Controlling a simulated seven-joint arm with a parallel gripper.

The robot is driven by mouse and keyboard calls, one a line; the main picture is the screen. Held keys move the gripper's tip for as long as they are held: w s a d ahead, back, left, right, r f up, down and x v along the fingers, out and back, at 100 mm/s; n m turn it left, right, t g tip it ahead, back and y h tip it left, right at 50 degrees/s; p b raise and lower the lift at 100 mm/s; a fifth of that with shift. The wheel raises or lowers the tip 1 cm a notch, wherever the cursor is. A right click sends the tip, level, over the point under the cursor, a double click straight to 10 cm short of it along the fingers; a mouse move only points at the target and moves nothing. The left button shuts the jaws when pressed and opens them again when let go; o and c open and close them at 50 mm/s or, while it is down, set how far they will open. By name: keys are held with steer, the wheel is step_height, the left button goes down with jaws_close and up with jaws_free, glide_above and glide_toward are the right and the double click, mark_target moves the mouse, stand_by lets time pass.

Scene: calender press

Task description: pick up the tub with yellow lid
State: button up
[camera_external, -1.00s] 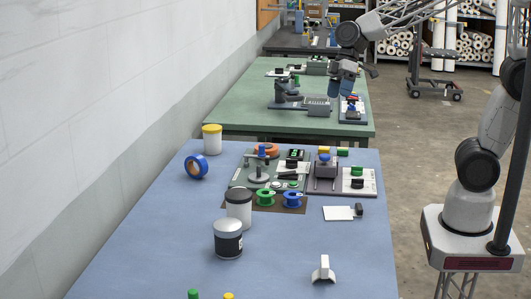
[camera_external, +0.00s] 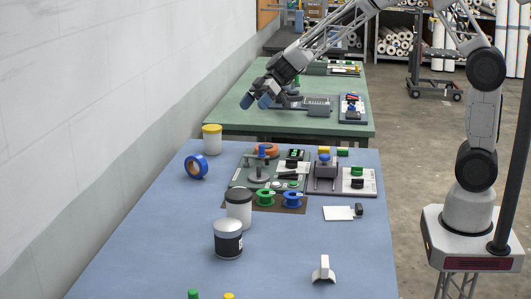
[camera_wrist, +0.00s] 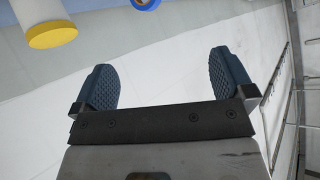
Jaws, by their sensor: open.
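The tub with the yellow lid (camera_external: 212,139) is a white cylinder standing upright at the far left corner of the blue table. In the wrist view the tub (camera_wrist: 40,12) is at the top left, cut off by the frame edge, with its yellow lid (camera_wrist: 52,37) toward the camera. My gripper (camera_external: 256,101) is up and beyond the tub, to its right in the external view, over the near edge of the green table. In the wrist view my gripper (camera_wrist: 165,82) is open and empty, its two dark blue pads wide apart. The tub is outside the pads.
A black-lidded white tub (camera_external: 239,208) and a dark-labelled tin (camera_external: 228,239) stand nearer. Stations with spools (camera_external: 265,197) fill the table's far right. The wall (camera_external: 120,110) runs along the left.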

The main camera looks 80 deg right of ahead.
mark_target(215, 126)
steer(key=w+d+f+t, duration=0.1)
steer(key=w+d+f, duration=0.2)
steer(key=w+d+f+t, duration=0.1)
steer(key=w+d+f, duration=0.1)
steer(key=w+d, duration=0.1)
steer(key=w+d+f+n+t, duration=0.1)
steer(key=w+d+f, duration=0.2)
steer(key=w, duration=0.2)
steer(key=shift+f+t, duration=0.3)
steer(key=shift+w, duration=0.1)
steer(key=shift+x, duration=1.2)
steer(key=shift+w+a, duration=0.1)
steer(key=shift+a, duration=0.05)
steer(key=shift+x, duration=2.45)
steer(key=shift+w, duration=0.1)
steer(key=shift+c, duration=0.2)
steer(key=c, duration=1)
